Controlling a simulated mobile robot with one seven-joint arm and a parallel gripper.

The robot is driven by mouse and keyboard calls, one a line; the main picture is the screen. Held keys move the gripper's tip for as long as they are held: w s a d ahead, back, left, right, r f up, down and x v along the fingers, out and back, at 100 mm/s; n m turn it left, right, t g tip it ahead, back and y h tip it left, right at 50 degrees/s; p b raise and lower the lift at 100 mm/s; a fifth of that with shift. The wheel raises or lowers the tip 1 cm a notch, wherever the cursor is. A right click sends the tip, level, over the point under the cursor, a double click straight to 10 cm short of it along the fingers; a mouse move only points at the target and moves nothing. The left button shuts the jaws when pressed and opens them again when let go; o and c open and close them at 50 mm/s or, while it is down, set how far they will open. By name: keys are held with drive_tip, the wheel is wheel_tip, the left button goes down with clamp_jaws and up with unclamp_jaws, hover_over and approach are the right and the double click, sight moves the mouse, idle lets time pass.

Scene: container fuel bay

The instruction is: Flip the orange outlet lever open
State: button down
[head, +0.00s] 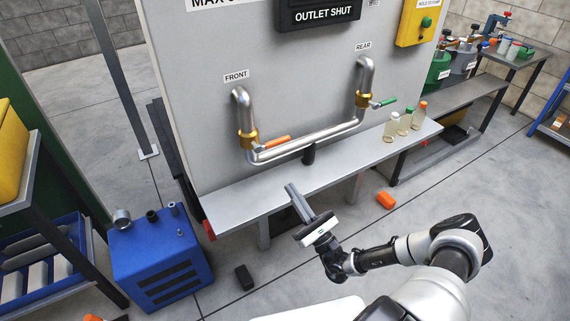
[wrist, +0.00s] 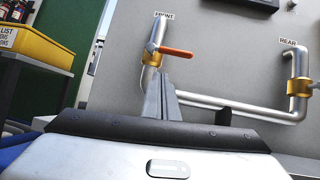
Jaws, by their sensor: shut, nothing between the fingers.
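The orange lever (head: 277,141) sits on the brass valve (head: 247,140) of the pipe labelled FRONT. It points to the right, across the upright pipe. In the wrist view the lever (wrist: 178,52) shows just above and beyond my fingertips. My gripper (head: 290,187) is shut and empty, in front of and below the lever, near the front edge of the grey shelf. Its closed fingers also show in the wrist view (wrist: 161,88), apart from the lever. A dark display (head: 322,15) on the panel reads OUTLET SHUT.
The pipe labelled REAR has a brass valve with a green lever (head: 382,103). Several small bottles (head: 404,122) stand on the shelf's right end. A blue box (head: 158,258) stands on the floor at left. An orange object (head: 386,200) lies on the floor.

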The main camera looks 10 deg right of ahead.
sight(274, 143)
drive_tip(key=d+f+m+h, duration=0.1)
drive_tip(key=d+f+m+t+h, duration=0.1)
drive_tip(key=m+h, duration=0.1)
drive_tip(key=shift+w+f+t+h, duration=0.1)
drive_tip(key=shift+f+t+h, duration=0.1)
drive_tip(key=shift+t+h, duration=0.1)
drive_tip(key=shift+a, duration=0.1)
drive_tip(key=s+r+b+x, duration=0.1)
drive_tip(key=r+b+x, duration=0.1)
drive_tip(key=x, duration=1.1)
drive_tip(key=shift+s+d+r, duration=0.15)
drive_tip(key=shift+s+d, duration=0.1)
drive_tip(key=shift+s, duration=0.1)
